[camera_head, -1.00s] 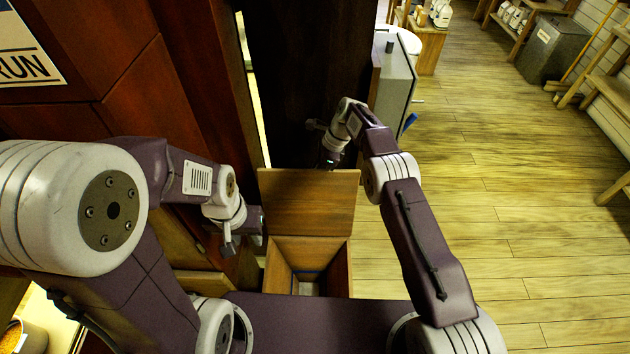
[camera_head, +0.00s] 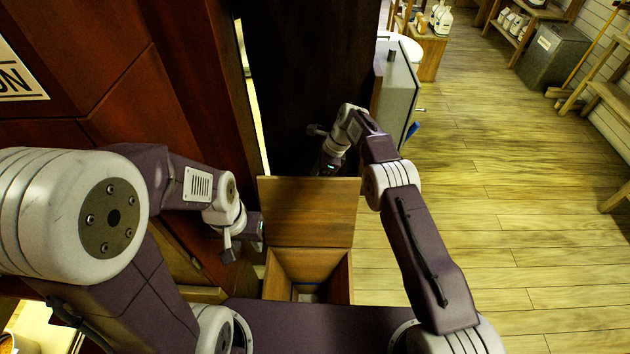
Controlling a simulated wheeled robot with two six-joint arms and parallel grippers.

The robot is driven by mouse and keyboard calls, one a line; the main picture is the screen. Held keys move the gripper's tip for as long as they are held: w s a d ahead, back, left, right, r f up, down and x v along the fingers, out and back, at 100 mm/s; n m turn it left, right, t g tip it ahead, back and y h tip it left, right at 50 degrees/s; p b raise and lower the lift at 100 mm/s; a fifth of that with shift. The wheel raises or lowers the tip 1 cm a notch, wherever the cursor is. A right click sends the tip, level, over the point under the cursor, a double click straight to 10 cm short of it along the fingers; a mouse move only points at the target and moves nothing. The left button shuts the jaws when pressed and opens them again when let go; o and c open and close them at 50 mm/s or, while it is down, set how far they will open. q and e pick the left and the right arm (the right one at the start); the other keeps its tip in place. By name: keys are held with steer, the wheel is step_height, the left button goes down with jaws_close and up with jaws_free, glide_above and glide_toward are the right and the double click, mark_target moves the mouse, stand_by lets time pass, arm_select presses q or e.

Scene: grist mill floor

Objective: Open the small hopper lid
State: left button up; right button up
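The small wooden hopper (camera_head: 342,275) stands in front of me, and I look down into its open top. Its brown lid (camera_head: 308,212) is raised and leans back at the far edge, so the inside shows. My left gripper (camera_head: 231,252) is just left of the lid and hopper, apart from the lid as far as I can see. Its fingers are small and dark, and I cannot tell their opening. My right gripper (camera_head: 326,166) is behind the lid's top edge. Its fingertips are partly hidden there, and I cannot tell whether it touches the lid.
A tall dark wooden panel (camera_head: 310,70) rises behind the lid, and reddish wood panelling (camera_head: 120,60) closes off the left. A grey cabinet (camera_head: 396,85) stands beyond my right arm. The plank floor (camera_head: 500,190) on the right is clear, with shelves and a grey bin (camera_head: 550,55) farther off.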

steer(key=shift+f, duration=0.1)
stand_by(0.3)
steer(key=shift+w, duration=0.1)
stand_by(0.4)
steer(key=v, duration=0.9)
